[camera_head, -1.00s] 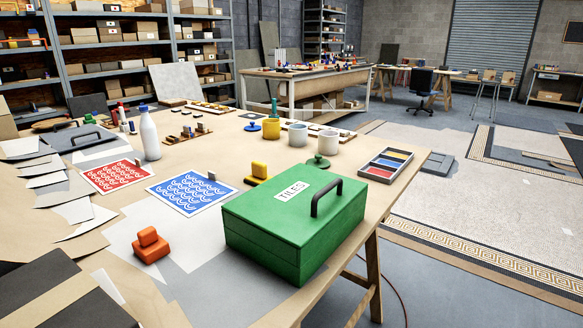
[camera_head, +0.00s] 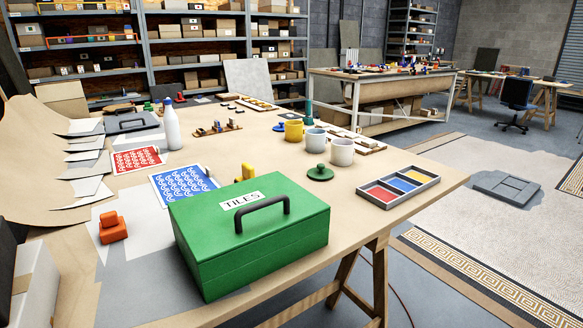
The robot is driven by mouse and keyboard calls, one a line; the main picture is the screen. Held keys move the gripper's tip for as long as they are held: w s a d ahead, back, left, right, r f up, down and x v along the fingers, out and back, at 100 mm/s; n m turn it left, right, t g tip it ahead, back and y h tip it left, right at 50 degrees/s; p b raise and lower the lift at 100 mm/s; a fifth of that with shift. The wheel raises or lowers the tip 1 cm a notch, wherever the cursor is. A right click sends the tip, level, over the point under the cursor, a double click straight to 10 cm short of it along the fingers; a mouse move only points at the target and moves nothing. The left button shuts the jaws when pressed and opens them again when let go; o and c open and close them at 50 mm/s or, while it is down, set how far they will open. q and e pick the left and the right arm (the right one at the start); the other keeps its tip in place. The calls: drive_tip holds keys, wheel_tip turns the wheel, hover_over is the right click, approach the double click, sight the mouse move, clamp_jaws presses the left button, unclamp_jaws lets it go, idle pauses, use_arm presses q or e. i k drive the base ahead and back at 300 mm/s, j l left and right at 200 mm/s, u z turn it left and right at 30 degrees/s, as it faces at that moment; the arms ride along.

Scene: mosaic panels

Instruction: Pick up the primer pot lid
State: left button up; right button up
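A small round dark green lid with a knob (camera_head: 320,173) lies on the wooden table (camera_head: 420,160), just behind the right end of the green box. It looks like the primer pot lid, and nothing covers it. Behind it stand a yellow pot (camera_head: 294,130), a pale blue-grey pot (camera_head: 315,140) and an off-white pot (camera_head: 341,152). I cannot tell which one is the primer pot. Neither of my grippers is in view.
The green TILES box (camera_head: 250,245), with a dark handle, stands at the near edge. A tray with coloured compartments (camera_head: 398,187) lies right of the lid. Left are a white bottle (camera_head: 171,127), a blue panel (camera_head: 183,188), a red panel (camera_head: 136,160) and an orange block (camera_head: 112,228).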

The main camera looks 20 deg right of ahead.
sight(319, 172)
drive_tip(key=l, duration=0.6)
drive_tip(key=i+l, duration=0.15)
drive_tip(key=l, duration=1.1)
drive_tip(key=i, duration=0.05)
